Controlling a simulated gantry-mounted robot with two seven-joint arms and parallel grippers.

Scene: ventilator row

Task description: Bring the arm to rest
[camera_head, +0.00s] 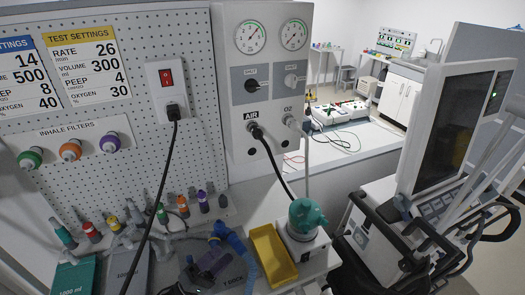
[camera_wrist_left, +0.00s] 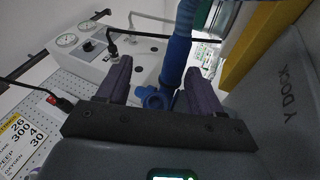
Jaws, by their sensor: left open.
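My left gripper (camera_head: 208,264) is low in the middle of the head view, over the bench in front of the pegboard. In the left wrist view its two dark fingers (camera_wrist_left: 157,68) stand apart with nothing clamped between them. A blue hose with a blue connector (camera_head: 222,231) lies just beyond and beside the fingers. In the wrist view the blue connector (camera_wrist_left: 155,97) shows through the gap between the fingers; I cannot tell whether they touch it. My right gripper is in neither view.
A yellow tray (camera_head: 271,258) and a teal-topped humidifier (camera_head: 305,217) stand right of the gripper. A ventilator cart (camera_head: 400,215) is farther right. A black power cord (camera_head: 160,190) hangs down the pegboard. Several coloured fittings line the bench back.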

